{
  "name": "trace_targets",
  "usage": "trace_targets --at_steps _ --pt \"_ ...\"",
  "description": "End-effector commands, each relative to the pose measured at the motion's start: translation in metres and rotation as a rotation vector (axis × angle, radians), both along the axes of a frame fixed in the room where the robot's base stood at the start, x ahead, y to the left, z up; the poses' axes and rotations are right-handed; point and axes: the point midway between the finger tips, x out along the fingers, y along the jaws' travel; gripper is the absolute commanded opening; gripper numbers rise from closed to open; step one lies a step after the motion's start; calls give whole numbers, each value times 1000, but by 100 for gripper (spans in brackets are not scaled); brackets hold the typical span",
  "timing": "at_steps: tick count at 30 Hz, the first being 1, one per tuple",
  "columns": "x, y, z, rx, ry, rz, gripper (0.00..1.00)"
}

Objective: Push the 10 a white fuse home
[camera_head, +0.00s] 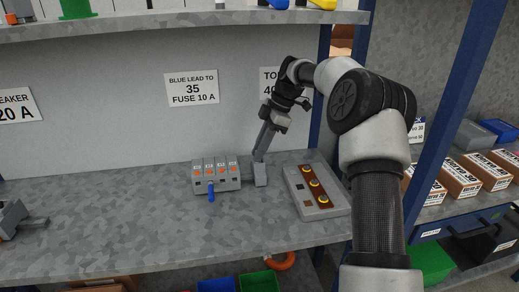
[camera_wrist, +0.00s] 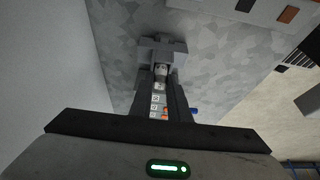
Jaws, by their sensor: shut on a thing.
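In the wrist view my gripper (camera_wrist: 162,78) is shut on a small pale piece, which looks like the white fuse (camera_wrist: 162,71).
A grey unit with a brown strip (camera_head: 316,190) lies to the right. A sign (camera_head: 192,87) reads "BLUE LEAD TO 35 FUSE 10 A". The front shelf (camera_head: 130,240) is clear.

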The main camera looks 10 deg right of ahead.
Motion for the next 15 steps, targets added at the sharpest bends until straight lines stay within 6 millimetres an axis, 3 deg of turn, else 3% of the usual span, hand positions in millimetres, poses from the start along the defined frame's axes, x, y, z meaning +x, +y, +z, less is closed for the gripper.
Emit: trace_targets --at_steps 8,9,12,15 --pt "-1 1 -3 1 5 2 0" --pt "-1 1 -3 1 5 2 22" --pt "-1 1 -3 1 4 2 38" --pt "-1 1 -3 1 3 1 38"
